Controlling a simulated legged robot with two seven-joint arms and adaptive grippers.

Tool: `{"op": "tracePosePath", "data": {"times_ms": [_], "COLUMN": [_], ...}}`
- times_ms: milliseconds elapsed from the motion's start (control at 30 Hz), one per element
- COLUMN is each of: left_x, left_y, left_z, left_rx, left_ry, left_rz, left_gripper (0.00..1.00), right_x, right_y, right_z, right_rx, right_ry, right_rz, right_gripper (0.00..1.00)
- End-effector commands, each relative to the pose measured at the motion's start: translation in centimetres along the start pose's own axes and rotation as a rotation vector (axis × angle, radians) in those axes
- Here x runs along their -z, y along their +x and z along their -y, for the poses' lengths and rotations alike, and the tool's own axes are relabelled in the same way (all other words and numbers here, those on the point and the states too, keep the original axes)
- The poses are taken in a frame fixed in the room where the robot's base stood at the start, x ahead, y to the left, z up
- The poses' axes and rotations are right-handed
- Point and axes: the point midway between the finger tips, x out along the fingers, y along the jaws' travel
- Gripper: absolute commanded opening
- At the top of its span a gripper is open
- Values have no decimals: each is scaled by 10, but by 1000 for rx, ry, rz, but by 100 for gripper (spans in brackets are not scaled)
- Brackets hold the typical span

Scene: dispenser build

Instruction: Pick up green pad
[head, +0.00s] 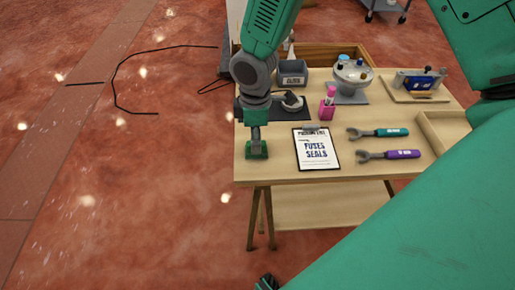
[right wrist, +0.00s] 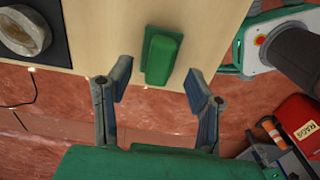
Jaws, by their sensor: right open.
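The green pad (head: 257,153) lies at the near left corner of the wooden table. In the right wrist view the green pad (right wrist: 163,56) is a small block with a raised middle, close to the table edge. My right gripper (head: 256,136) is above the pad and hides part of it in the head view. In the right wrist view my right gripper (right wrist: 158,84) is open and empty. Its two fingers are spread to either side of the pad's near end, with gaps on both sides. I do not see my left gripper clearly.
On the table (head: 285,174) a clipboard (head: 317,149) lies right of the pad. A teal wrench (head: 378,132), a purple wrench (head: 389,154) and a pink bottle (head: 327,103) are farther right. A dark mat (head: 292,116) with a round part lies behind.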

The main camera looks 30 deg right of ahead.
Motion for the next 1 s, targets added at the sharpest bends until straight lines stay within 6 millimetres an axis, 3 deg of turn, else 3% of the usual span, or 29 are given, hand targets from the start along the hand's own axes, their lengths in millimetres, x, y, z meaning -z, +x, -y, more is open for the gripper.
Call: {"op": "tracePosePath", "data": {"times_ms": [200,467,500,600,1000], "left_x": [0,0,0,0,0], "left_y": [8,7,7,7,5], "left_z": [0,0,0,0,0], "left_rx": [1,0,0,0,1], "left_ry": [-1,-1,-1,0,-1], "left_rz": [0,0,0,0,0], "left_gripper": [40,40,40,40,40], "right_x": [-6,-8,-8,-6,-5], "right_y": [33,36,36,35,26], "right_z": [-4,-5,-4,-4,-4], "right_rx": [3,4,3,2,1], "right_ry": [1,1,1,1,1], "right_rz": [-2,-6,-6,-4,-5], "right_gripper": [47,47,43,8,8]}}
